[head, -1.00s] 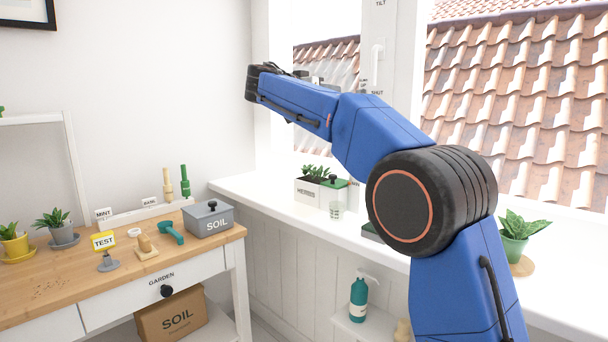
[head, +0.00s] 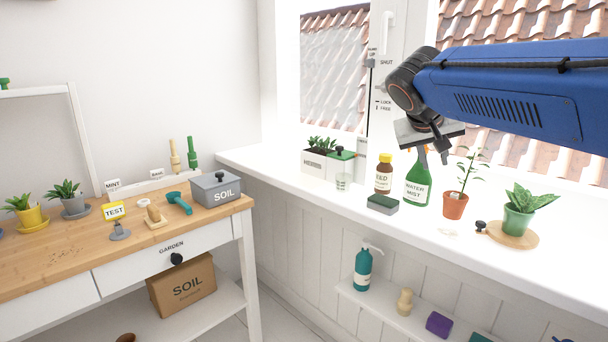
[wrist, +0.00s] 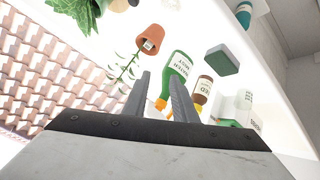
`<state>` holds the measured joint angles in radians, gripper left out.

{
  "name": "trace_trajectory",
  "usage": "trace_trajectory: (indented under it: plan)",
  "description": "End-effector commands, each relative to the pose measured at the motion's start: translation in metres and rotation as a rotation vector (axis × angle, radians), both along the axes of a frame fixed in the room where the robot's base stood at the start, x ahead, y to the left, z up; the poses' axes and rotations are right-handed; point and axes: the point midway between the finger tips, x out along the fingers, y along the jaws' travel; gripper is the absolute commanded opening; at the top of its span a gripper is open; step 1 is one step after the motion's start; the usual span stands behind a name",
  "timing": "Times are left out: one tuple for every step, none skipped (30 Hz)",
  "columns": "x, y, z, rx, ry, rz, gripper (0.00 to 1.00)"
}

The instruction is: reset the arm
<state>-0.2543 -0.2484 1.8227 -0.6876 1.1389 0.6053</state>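My gripper (head: 433,160) hangs at the right over the window sill (head: 290,172), pointing down, in front of the window frame. Its two fingers also show in the wrist view (wrist: 159,76), spread apart with nothing between them. The blue arm reaches in from the right edge. The green water mist bottle (head: 417,188) stands on the sill just below the fingertips in the head view. In the wrist view that bottle (wrist: 180,72) lies beyond the fingers, with the brown feed bottle (wrist: 203,90) beside it.
A seedling pot (head: 455,205), a leafy green pot (head: 519,219), a grey-green block (head: 383,204) and a herb planter (head: 317,160) stand on the sill. The wooden desk (head: 75,255) at left holds a soil box (head: 216,188). Floor space before the sill wall looks clear.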

Motion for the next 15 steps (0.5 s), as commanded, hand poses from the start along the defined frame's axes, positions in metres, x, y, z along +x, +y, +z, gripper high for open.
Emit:
trace_trajectory:
  plan:
    - [-0.022, -0.007, -0.015, 0.02, 0.026, 0.012, 0.25]
    - [-0.033, -0.008, -0.024, 0.032, 0.043, 0.023, 0.25]
    - [-0.048, -0.011, -0.037, 0.049, 0.065, 0.036, 0.25]
    - [-0.06, -0.012, -0.046, 0.062, 0.079, 0.046, 0.25]
    - [-0.071, -0.013, -0.055, 0.075, 0.095, 0.056, 0.25]
    - [-0.086, -0.014, -0.068, 0.092, 0.112, 0.07, 0.25]
    - [-0.098, -0.015, -0.077, 0.106, 0.125, 0.08, 0.25]
    - [-0.109, -0.015, -0.087, 0.119, 0.138, 0.091, 0.25]
    - [-0.124, -0.016, -0.1, 0.138, 0.153, 0.103, 0.25]
    - [-0.135, -0.015, -0.109, 0.152, 0.164, 0.115, 0.25]
    - [-0.146, -0.015, -0.119, 0.166, 0.175, 0.125, 0.25]
    - [-0.161, -0.014, -0.133, 0.186, 0.188, 0.137, 0.25]
    - [-0.172, -0.013, -0.142, 0.2, 0.197, 0.147, 0.25]
    - [-0.183, -0.012, -0.153, 0.214, 0.206, 0.158, 0.25]
    - [-0.197, -0.01, -0.166, 0.234, 0.214, 0.172, 0.25]
